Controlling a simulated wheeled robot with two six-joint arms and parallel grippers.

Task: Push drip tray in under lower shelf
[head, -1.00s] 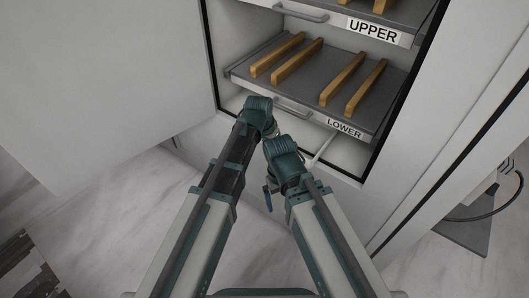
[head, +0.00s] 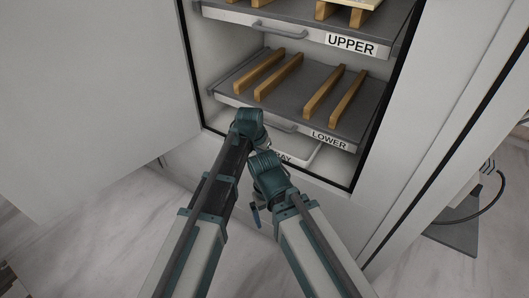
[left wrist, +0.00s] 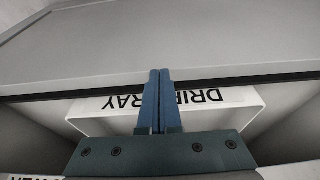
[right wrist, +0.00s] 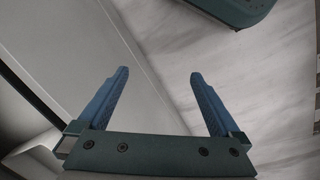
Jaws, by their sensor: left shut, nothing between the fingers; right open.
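The drip tray (head: 309,158) is a pale tray low in the cabinet, beneath the lower shelf (head: 298,92). In the head view my left arm hides part of its front and label. In the left wrist view the tray front (left wrist: 95,126) shows its label upside down. My left gripper (left wrist: 159,74) is shut and empty, its fingers overlapping the middle of that label; I cannot tell whether they touch the tray. My right gripper (right wrist: 158,76) is open and empty, low outside the cabinet, away from the tray.
The upper shelf (head: 300,34) is above the lower one, which carries wooden slats (head: 323,92). The cabinet door (head: 85,90) stands open at left. Cabinet side walls flank the tray.

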